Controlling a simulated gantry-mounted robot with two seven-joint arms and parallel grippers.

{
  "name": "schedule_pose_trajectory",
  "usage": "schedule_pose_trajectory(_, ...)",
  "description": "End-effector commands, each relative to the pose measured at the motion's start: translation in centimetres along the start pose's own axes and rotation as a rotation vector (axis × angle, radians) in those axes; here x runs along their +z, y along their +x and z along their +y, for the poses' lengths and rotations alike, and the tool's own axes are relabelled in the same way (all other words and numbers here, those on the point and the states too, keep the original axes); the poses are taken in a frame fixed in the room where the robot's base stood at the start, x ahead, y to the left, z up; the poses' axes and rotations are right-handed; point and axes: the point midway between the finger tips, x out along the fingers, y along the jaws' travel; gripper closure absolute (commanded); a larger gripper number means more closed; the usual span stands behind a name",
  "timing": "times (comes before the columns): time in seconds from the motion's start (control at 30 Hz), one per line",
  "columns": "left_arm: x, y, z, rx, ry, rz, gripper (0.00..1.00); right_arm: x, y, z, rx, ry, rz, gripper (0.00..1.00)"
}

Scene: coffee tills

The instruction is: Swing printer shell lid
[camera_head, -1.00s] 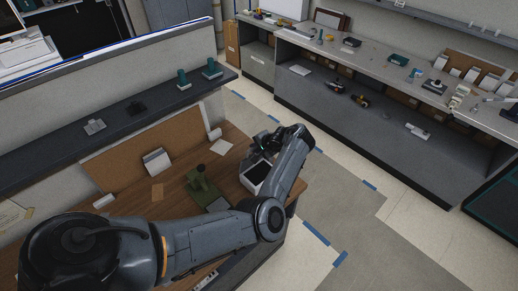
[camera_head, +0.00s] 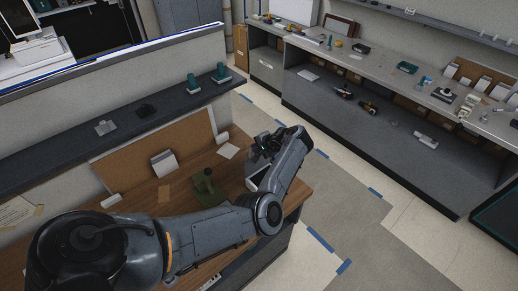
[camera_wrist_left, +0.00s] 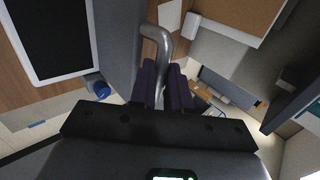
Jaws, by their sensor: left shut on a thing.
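The printer shell (camera_head: 253,183) is a pale box with a dark top at the right end of the wooden desk, partly hidden behind my left arm. In the left wrist view, a white-framed dark panel (camera_wrist_left: 52,40) shows at upper left. Beside it is a plain grey panel (camera_wrist_left: 117,40), which looks like the lid, with a bent metal handle (camera_wrist_left: 163,42). My left gripper (camera_head: 262,146) is over the box's far side. In the wrist view its dark fingers (camera_wrist_left: 166,80) are shut on the handle. The lid's exact angle is hard to tell. My right gripper is out of view.
A green device (camera_head: 205,186) stands on the desk (camera_head: 150,200), left of the box. A dark shelf (camera_head: 140,117) runs along the back left. Open floor (camera_head: 345,210) lies to the right, before a long counter.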

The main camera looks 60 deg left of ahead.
Motion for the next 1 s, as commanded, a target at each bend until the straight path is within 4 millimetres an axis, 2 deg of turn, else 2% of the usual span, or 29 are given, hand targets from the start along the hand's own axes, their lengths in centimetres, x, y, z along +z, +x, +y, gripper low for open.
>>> schedule_pose_trajectory(0.57,0.0,0.9,-0.95,-0.003,-0.002,-0.001,1.0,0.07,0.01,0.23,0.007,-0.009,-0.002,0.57)
schedule_pose_trajectory(0.6,-0.02,0.9,-0.93,-0.003,-0.002,0.0,0.8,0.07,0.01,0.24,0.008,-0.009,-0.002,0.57)
schedule_pose_trajectory(0.77,-0.03,0.87,-0.85,-0.002,-0.001,0.0,0.56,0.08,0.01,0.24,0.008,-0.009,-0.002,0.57)
schedule_pose_trajectory(1.0,-0.01,0.92,-0.59,0.002,0.001,0.0,0.53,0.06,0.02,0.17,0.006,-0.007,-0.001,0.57)
